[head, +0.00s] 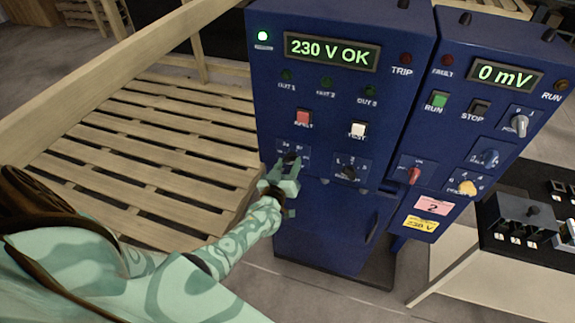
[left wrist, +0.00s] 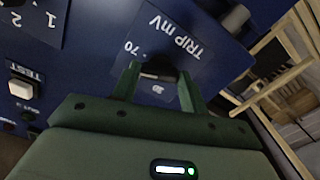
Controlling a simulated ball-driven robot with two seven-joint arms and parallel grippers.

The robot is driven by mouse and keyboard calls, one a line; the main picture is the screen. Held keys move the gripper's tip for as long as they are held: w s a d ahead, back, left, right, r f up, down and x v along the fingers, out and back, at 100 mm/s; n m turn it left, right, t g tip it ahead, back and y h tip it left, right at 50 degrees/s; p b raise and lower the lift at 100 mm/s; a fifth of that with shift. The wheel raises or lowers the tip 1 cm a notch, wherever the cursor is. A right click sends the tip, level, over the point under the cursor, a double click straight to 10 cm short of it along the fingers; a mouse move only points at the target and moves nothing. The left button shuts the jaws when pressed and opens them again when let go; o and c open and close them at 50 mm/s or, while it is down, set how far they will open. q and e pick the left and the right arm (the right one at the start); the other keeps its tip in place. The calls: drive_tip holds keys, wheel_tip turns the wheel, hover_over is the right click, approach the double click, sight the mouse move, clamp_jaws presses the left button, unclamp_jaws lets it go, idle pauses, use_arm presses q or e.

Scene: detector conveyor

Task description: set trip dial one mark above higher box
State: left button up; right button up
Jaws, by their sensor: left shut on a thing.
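The trip dial (left wrist: 158,68) is a black knob under a "TRIP mV" label in the left wrist view, with "70" legible on its plate. In the head view its plate (head: 306,153) is at the lower left of the blue cabinet. My left gripper (head: 283,168) reaches this dial from the front. In the left wrist view the green fingers of the left gripper (left wrist: 158,82) are shut on the knob, one on each side. The fingers hide part of the scale, and I cannot tell the exact setting. My right gripper is not in view.
The left display (head: 331,53) reads "230 V OK"; the right display (head: 505,76) reads "0 mV". A red button (head: 303,118), white TEST button (head: 358,130) and numbered selector (head: 347,173) are near my gripper. A wooden slatted platform (head: 150,140) is at left.

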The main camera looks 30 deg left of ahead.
use_arm(q)
drive_tip(key=shift+s+f+m, duration=0.1)
drive_tip(key=shift+f+m, duration=0.05)
drive_tip(key=shift+m, duration=1.85)
drive_tip(key=o, duration=1)
drive_tip(key=p+v, duration=0.2)
drive_tip(key=v, duration=1.4)
drive_tip(key=shift+s, duration=0.15)
